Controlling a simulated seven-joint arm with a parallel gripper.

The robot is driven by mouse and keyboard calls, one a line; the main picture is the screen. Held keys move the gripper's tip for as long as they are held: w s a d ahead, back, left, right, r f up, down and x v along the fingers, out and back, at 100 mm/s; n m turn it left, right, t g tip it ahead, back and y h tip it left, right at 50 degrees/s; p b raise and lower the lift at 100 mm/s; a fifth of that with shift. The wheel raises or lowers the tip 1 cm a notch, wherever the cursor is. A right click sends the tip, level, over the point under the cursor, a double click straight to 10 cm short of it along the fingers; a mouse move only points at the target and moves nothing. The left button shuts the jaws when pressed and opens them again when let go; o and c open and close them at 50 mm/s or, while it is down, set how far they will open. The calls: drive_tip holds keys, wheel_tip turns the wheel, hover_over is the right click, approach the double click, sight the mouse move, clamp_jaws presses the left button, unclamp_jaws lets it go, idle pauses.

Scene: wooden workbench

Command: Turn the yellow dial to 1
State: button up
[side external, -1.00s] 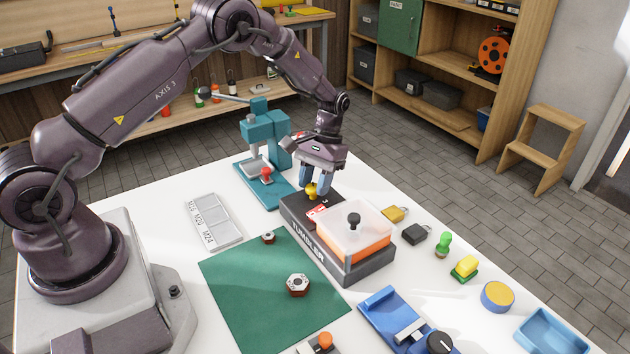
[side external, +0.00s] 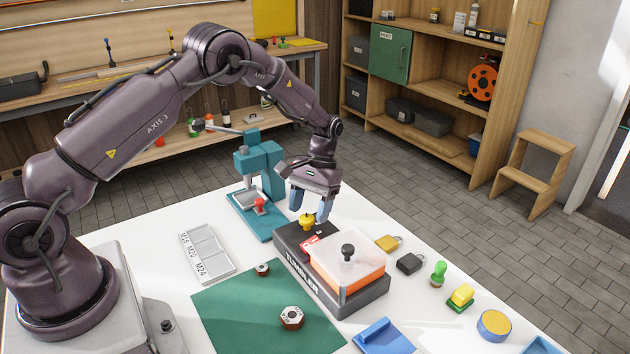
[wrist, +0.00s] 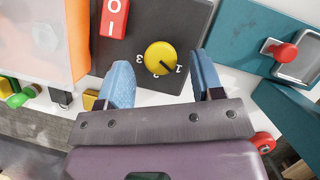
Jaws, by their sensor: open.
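The yellow dial (side external: 307,222) sits on the dark top of the tumbler box (side external: 300,262), at its far end. In the wrist view the dial (wrist: 160,58) shows whole, with printed numbers around it. Its dark pointer line slants to the lower right, towards the number 1 (wrist: 179,69). My gripper (side external: 310,206) is open and empty, raised above and slightly behind the dial. In the wrist view my blue fingers (wrist: 163,76) are spread wide, apart from the dial.
A red rocker switch (wrist: 115,18) is beside the dial. An orange drum under a clear cover (side external: 347,265) fills the box's near end. A teal press (side external: 260,170) stands behind left. Padlocks (side external: 388,243) lie to the right.

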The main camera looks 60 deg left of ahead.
drive_tip(key=v, duration=1.1)
drive_tip(key=shift+r, duration=0.35)
drive_tip(key=shift+w, duration=0.1)
drive_tip(key=s+d+r+m+t, duration=0.1)
drive_tip(key=s+d+r+t, duration=0.2)
drive_tip(key=s, duration=0.6)
drive_tip(key=s+d+r+m+t+y, duration=0.1)
drive_tip(key=s+d+r+m+t, duration=0.1)
drive_tip(key=s+r, duration=0.6)
drive_tip(key=s+d+r+m+t, duration=0.1)
drive_tip(key=s+d+r+t, duration=0.3)
drive_tip(key=s, duration=0.7)
drive_tip(key=shift+d+r+m+t+y, duration=0.3)
drive_tip(key=shift+d+r+t+y, duration=0.15)
drive_tip(key=shift+r, duration=0.4)
